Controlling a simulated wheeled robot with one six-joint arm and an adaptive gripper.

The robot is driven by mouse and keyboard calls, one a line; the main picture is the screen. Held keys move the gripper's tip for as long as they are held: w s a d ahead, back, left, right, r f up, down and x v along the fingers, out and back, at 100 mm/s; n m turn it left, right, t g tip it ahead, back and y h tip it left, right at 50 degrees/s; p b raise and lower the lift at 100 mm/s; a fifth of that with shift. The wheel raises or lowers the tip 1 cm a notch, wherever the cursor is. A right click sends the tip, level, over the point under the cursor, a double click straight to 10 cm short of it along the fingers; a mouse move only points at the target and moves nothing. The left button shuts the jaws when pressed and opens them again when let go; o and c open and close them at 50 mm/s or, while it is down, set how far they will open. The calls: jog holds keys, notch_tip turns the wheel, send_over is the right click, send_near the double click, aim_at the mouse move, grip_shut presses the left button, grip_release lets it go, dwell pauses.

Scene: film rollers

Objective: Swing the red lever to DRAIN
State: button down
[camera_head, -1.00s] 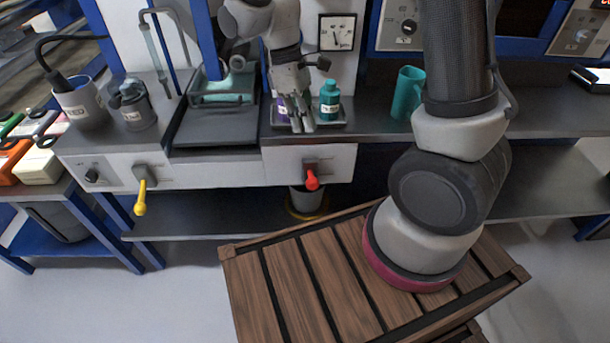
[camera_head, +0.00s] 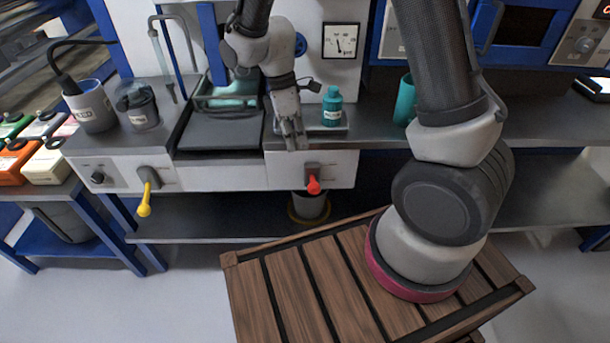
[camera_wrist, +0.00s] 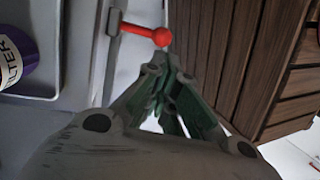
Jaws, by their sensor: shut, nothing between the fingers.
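The red lever (camera_head: 313,185) is mounted on the white front panel (camera_head: 240,172) below the bench top, its knob hanging slightly below its grey pivot block (camera_head: 312,170). In the wrist view, the red lever (camera_wrist: 146,32) reaches right from its grey mount and ends in a round knob. My gripper (camera_head: 294,146) is shut and empty, pointing down in front of the panel, above and to the left of the lever. In the wrist view my fingertips (camera_wrist: 165,75) are close to the knob, with a visible gap. Any DRAIN marking is too small to read.
A yellow lever (camera_head: 145,200) hangs on the panel's left. A teal bottle (camera_head: 332,107) stands on a tray behind my gripper; a purple labelled bottle (camera_wrist: 18,55) shows in the wrist view. A bucket (camera_head: 309,206) sits beneath the red lever. A slatted wooden crate (camera_head: 290,290) is in front.

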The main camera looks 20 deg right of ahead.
aim_at(313, 184)
jog(key=x, duration=1)
jog(key=shift+f, duration=0.35)
jog(key=shift+s, duration=0.1)
